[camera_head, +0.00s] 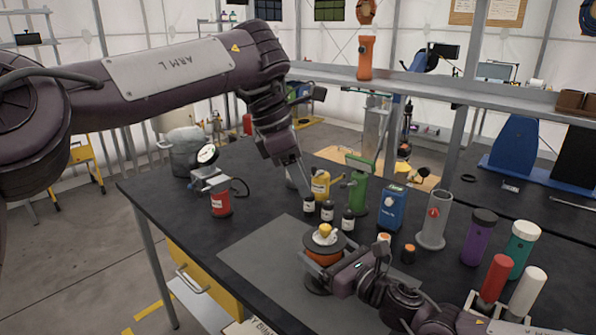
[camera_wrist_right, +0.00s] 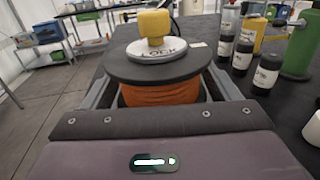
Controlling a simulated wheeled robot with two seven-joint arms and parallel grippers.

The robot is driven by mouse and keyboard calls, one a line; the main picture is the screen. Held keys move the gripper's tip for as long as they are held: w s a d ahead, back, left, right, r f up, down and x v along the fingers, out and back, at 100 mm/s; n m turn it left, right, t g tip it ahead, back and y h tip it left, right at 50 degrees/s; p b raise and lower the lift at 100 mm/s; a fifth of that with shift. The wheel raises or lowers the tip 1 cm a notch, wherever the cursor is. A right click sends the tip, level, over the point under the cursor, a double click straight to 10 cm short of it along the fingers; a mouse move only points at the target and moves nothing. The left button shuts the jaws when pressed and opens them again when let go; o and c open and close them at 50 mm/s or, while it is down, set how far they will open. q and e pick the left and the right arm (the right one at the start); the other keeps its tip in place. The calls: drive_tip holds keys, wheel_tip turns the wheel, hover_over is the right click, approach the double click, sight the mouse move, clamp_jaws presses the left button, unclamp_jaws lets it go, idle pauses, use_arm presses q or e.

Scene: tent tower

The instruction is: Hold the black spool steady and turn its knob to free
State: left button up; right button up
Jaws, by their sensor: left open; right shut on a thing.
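The black spool (camera_head: 314,243) stands on the grey mat, with orange winding (camera_wrist_right: 160,95) under its black top flange (camera_wrist_right: 120,65). Its yellow knob (camera_head: 325,230) sits on a silver disc on top; in the right wrist view the knob (camera_wrist_right: 155,25) is upright and the disc (camera_wrist_right: 157,50) reads LOCK. My right gripper (camera_head: 322,268) is shut on the spool below the flange, one finger on each side. My left gripper (camera_head: 304,186) is open, behind and above the spool, apart from the knob, close to the small black bottles. Its fingertips are small and partly hard to make out.
Several small black bottles (camera_head: 327,211) stand behind the spool, with a yellow bottle (camera_head: 320,187) and a green cylinder (camera_head: 358,195) beyond. A gauge stand (camera_head: 208,180) is to the left. Canisters stand at right, including a purple one (camera_head: 479,240). The grey mat (camera_head: 262,255) is clear left of the spool.

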sight(324, 227)
use_arm(q)
drive_tip(key=shift+a+r, duration=0.2)
drive_tip(key=shift+r, duration=0.2)
drive_tip(key=d+f+n, duration=0.1)
drive_tip(key=f, duration=0.2)
drive_tip(key=d+f+n+t, duration=0.1)
drive_tip(key=d+f+n, duration=0.1)
drive_tip(key=f, duration=0.2)
drive_tip(key=d+f+n+t, duration=0.1)
drive_tip(key=f+n, duration=0.1)
drive_tip(key=f, duration=0.2)
drive_tip(key=shift+w+d+f+y, duration=0.1)
drive_tip(key=shift+d+y, duration=0.3)
drive_tip(key=shift+c, duration=0.3)
clamp_jaws()
